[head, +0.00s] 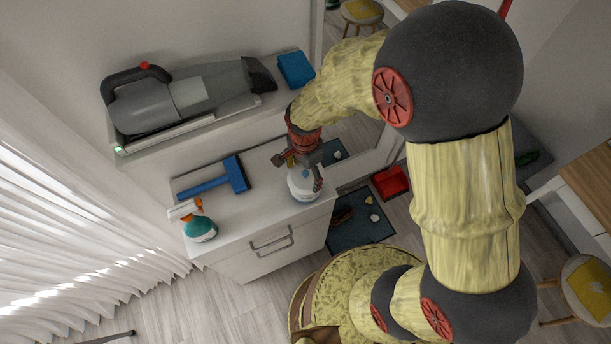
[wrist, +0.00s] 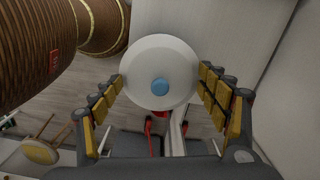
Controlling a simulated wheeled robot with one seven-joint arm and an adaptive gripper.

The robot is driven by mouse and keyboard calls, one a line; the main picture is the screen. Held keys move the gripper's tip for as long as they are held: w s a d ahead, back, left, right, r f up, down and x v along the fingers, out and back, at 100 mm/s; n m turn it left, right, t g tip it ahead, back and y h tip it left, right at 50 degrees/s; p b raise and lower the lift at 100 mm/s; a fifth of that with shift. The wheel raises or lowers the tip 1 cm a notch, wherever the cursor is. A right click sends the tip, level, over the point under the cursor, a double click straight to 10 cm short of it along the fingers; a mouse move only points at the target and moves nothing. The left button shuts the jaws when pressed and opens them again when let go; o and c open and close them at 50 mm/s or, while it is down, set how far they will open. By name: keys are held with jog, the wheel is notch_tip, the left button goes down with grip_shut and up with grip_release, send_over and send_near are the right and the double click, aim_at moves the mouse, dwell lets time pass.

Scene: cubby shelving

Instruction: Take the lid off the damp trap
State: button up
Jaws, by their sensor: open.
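The damp trap (head: 301,190) is a small white round tub standing upright at the right end of a low white cabinet's top. In the wrist view my gripper (wrist: 161,76) is open, with one finger on each side of the lid. I see gaps there, but cannot tell how high the fingertips are.
A handheld vacuum (head: 185,98) and a blue box (head: 296,69) sit on the ledge behind. A red dustpan (head: 391,181) and dark mat (head: 360,228) lie on the floor.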

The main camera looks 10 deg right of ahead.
jog(key=shift+s, duration=0.1)
jog(key=c, duration=1)
jog(key=shift+c, duration=0.3)
